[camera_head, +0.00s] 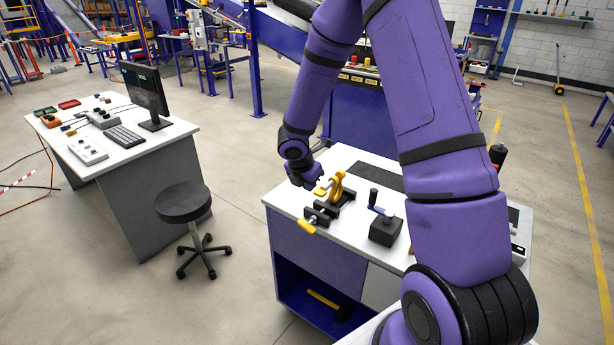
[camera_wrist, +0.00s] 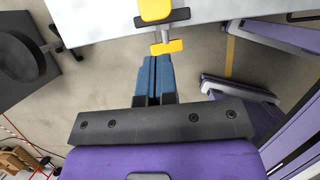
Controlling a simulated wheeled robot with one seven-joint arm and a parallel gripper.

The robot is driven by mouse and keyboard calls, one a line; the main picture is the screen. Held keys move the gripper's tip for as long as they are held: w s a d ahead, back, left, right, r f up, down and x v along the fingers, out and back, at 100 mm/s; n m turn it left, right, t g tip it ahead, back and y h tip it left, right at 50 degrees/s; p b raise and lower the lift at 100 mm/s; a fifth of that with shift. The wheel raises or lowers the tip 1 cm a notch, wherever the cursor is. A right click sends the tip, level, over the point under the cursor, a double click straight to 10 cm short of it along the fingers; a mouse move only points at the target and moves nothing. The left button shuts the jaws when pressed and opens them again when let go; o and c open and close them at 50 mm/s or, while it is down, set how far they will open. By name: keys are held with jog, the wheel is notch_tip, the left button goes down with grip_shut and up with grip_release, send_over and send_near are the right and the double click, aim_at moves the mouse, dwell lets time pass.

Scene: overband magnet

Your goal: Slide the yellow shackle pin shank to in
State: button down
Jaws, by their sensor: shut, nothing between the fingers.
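The yellow shackle (camera_head: 337,187) stands on a dark fixture at the left part of the white worktop; part of it also shows at the top of the wrist view (camera_wrist: 155,10). The shackle pin has a yellow crossbar end (camera_wrist: 167,47) and a short grey shank (camera_wrist: 167,30) that sticks out from the shackle toward me. In the head view the pin's yellow end (camera_head: 320,191) is left of the shackle. My gripper (camera_wrist: 153,60) is shut and empty, its blue fingertips close to the crossbar's left half. I cannot tell whether they touch it.
A dark clamp with a yellow handle (camera_head: 306,226) is in front of the shackle. A black block with a blue lever (camera_head: 384,230) stands to the right.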

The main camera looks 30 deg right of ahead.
aim_at(331, 182)
jog(key=d+f, duration=0.1)
jog(key=w+d+f, duration=0.1)
jog(key=d+f, duration=0.1)
jog(key=d, duration=0.1)
jog(key=shift+w+f, duration=0.3)
jog(key=shift+f, duration=0.1)
jog(key=shift+w+d, duration=0.25)
jog(key=shift+d, duration=0.25)
jog(key=d, duration=0.1)
jog(key=w+d, duration=0.1)
jog(key=d, duration=0.1)
jog(key=w+d, duration=0.1)
jog(key=d, duration=0.1)
jog(key=shift+w+d, duration=0.1)
jog(key=shift+d, duration=0.1)
